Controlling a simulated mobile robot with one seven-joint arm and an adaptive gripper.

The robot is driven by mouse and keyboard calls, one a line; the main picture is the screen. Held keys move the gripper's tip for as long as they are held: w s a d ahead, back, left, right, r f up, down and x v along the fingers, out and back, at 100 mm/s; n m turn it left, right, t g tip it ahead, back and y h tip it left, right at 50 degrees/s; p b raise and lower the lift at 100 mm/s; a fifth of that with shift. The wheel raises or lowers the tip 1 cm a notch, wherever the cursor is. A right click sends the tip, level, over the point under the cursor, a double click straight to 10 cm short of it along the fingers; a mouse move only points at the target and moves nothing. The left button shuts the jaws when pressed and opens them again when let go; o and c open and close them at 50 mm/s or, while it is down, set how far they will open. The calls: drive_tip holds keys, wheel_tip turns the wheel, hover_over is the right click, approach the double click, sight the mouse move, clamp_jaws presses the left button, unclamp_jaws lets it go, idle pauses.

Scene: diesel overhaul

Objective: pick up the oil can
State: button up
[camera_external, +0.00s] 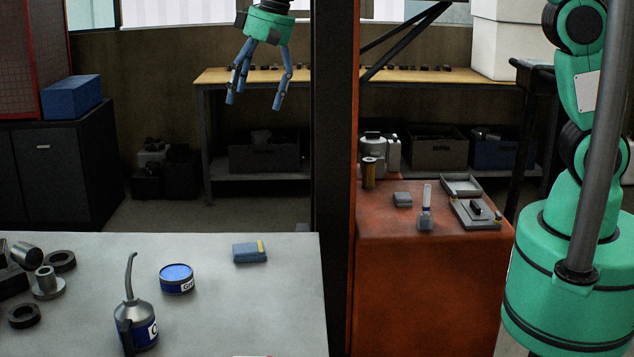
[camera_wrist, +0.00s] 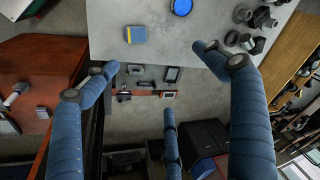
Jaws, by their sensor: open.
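The oil can (camera_external: 143,326) stands on the grey table at the lower left of the external view. It has a dark blue body with a white label, a grey cone top and a long thin spout pointing up. I cannot make it out in the wrist view. My gripper (camera_external: 257,102) hangs high up, well above and behind the grey table (camera_external: 230,310), apart from the can. Its three blue fingers are spread and empty, as the wrist view also shows (camera_wrist: 160,78).
A blue tin (camera_external: 177,280) stands just behind the can, and a blue-and-yellow pack (camera_external: 249,252) lies further right. Metal rings and cylinders (camera_external: 48,283) crowd the table's left side. A dark post (camera_external: 333,150) rises beside the table, with an orange cabinet (camera_external: 430,290) to its right.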

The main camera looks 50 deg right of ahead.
drive_tip(key=a+f+p, duration=0.1)
drive_tip(key=a+f, duration=0.2)
drive_tip(key=a, duration=0.3)
drive_tip(key=a+f+g+p, duration=0.1)
drive_tip(key=a+f, duration=0.2)
drive_tip(key=a, duration=0.4)
drive_tip(key=a+f+p, duration=0.2)
drive_tip(key=a+f, duration=0.1)
drive_tip(key=a, duration=0.3)
drive_tip(key=n+g+p, duration=0.1)
drive_tip(key=p, duration=0.2)
approach(130, 295)
drive_tip(key=shift+w+d, duration=0.2)
drive_tip(key=shift+w, duration=0.4)
drive_tip(key=shift+s+a+f, duration=0.2)
drive_tip(key=shift+a+f, duration=0.1)
drive_tip(key=shift+f, duration=0.1)
drive_tip(key=shift+w+a+f, duration=0.1)
drive_tip(key=shift+a+f, duration=0.1)
drive_tip(key=shift+f, duration=1.2)
drive_tip(key=shift+w+a+f, duration=0.1)
drive_tip(key=shift+a+f, duration=0.15)
drive_tip(key=shift+f, duration=1.15)
drive_tip(key=shift+w+a+f, duration=0.1)
drive_tip(key=shift+a+f, duration=0.1)
drive_tip(key=shift+f, duration=1.2)
drive_tip(key=shift+f, duration=0.1)
